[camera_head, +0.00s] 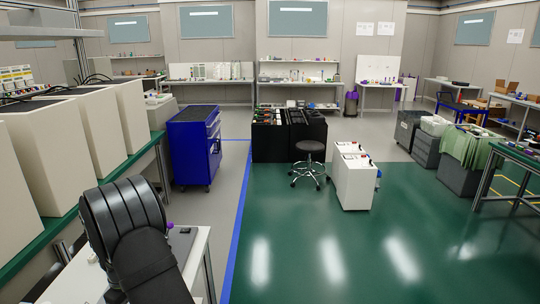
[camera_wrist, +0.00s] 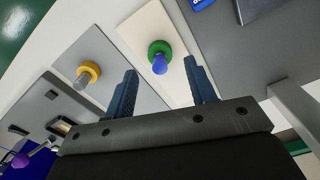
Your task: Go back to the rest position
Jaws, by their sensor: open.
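My gripper (camera_wrist: 163,86) shows in the wrist view with its two blue fingers spread apart and nothing between the tips. Beyond the fingers, a green ring with a blue knob (camera_wrist: 159,57) sits on a pale panel. A yellow ring with a grey knob (camera_wrist: 88,73) sits on a grey panel to the left. The fingers appear apart from both. In the head view my dark arm is bent at the lower left, over a white-topped stand (camera_head: 190,250); the gripper itself is hidden there.
Pale cabinets (camera_head: 88,128) stand in a row on a green bench at the left, close to my arm. A blue cart (camera_head: 193,148) stands beyond. A black stool (camera_head: 310,150) and white units (camera_head: 354,182) stand mid-room. The green floor (camera_head: 330,260) in front is clear.

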